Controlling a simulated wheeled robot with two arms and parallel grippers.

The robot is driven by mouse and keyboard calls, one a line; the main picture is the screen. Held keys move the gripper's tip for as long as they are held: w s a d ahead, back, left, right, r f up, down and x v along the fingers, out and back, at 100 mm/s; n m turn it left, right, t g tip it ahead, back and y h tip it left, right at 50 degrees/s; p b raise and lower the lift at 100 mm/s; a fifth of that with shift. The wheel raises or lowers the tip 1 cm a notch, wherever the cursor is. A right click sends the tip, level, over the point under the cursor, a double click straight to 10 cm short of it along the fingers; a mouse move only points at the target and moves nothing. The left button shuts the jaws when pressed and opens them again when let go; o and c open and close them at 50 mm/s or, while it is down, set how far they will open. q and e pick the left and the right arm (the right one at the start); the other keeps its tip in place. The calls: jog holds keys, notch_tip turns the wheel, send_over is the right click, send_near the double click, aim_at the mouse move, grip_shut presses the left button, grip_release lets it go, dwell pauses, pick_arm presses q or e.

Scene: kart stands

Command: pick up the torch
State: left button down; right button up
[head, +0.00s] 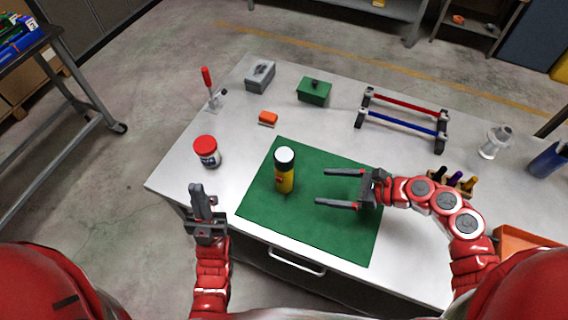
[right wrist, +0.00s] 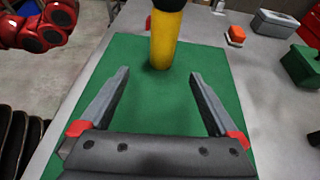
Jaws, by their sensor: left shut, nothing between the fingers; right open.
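The torch (head: 284,172) is a yellow cylinder with a black head and a white top. It stands upright on the green mat (head: 330,232). In the right wrist view the torch (right wrist: 165,42) stands ahead of the fingertips, roughly between their lines, its top cut off by the frame. My right gripper (head: 320,187) is open and empty over the mat, its fingers pointing left toward the torch and apart from it. It also shows in the right wrist view (right wrist: 158,75). My left gripper (head: 196,187) is shut and empty near the table's front left edge.
Behind are an orange block (head: 267,118), a grey box (head: 260,75) and a green box (head: 314,91). A rack with red and blue bars (head: 402,118) stands at back right.

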aim_at(292, 183)
jog(key=p+x, duration=0.2)
jog(key=x, duration=0.6)
jog(key=shift+a+r+p, duration=0.1)
jog(key=shift+a+p, duration=0.2)
jog(key=shift+a, duration=0.05)
jog(key=p+x, duration=0.2)
jog(key=x, duration=0.1)
jog(key=p+x, duration=0.1)
jog(key=shift+w+a+r, duration=0.1)
jog(key=shift+w+a, duration=0.25)
jog(key=shift+w, duration=0.1)
jog(key=shift+a+f, duration=0.2)
jog(key=shift+f, duration=0.15)
grip_shut()
